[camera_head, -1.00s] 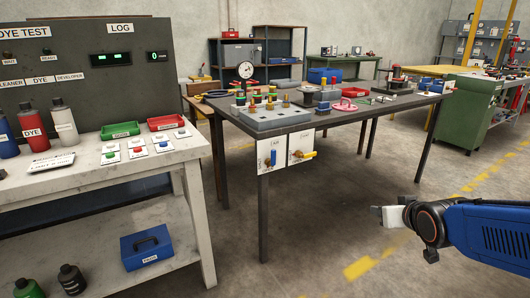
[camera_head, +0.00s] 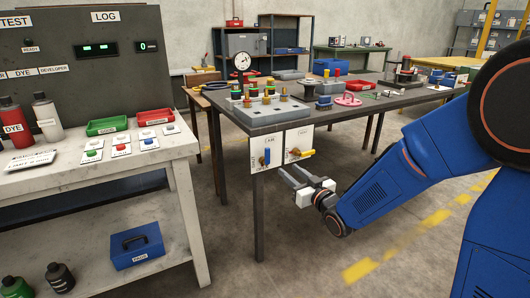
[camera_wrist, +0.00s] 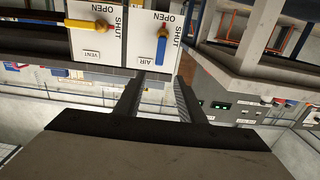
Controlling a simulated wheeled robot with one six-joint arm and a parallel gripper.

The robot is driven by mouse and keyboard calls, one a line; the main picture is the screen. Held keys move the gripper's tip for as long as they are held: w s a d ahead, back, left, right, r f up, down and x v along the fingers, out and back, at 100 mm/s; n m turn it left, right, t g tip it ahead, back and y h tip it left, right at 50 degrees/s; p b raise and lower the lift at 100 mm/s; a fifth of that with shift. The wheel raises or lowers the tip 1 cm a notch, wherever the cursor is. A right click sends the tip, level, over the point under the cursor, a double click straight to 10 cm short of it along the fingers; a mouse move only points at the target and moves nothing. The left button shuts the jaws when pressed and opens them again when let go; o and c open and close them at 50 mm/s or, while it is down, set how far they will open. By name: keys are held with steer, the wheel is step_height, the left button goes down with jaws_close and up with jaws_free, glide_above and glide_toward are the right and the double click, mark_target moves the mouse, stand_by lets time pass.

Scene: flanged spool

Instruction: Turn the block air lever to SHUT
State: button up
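The air lever (camera_head: 267,157) is blue and sits on the left white plate on the near end of the dark table. In the wrist view the blue lever (camera_wrist: 161,46) stands upright in the picture, its end toward the AIR label; OPEN is above it and SHUT runs down its right side. The yellow vent lever (camera_head: 305,153) lies sideways on the neighbouring plate, also in the wrist view (camera_wrist: 86,24). My gripper (camera_head: 288,176) is open and empty, below and right of the blue lever in the head view. In the wrist view its fingers (camera_wrist: 159,78) are apart, clear of the lever.
The dark table (camera_head: 350,111) carries a grey block (camera_head: 262,111) with several fittings and a dial gauge (camera_head: 242,62) above. A table leg (camera_head: 258,220) stands below the plates. The white bench (camera_head: 75,183) is to the left. Floor in front is open.

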mark_target(269, 153)
steer(key=x, duration=1.7)
steer(key=shift+c, duration=0.2)
jaws_close()
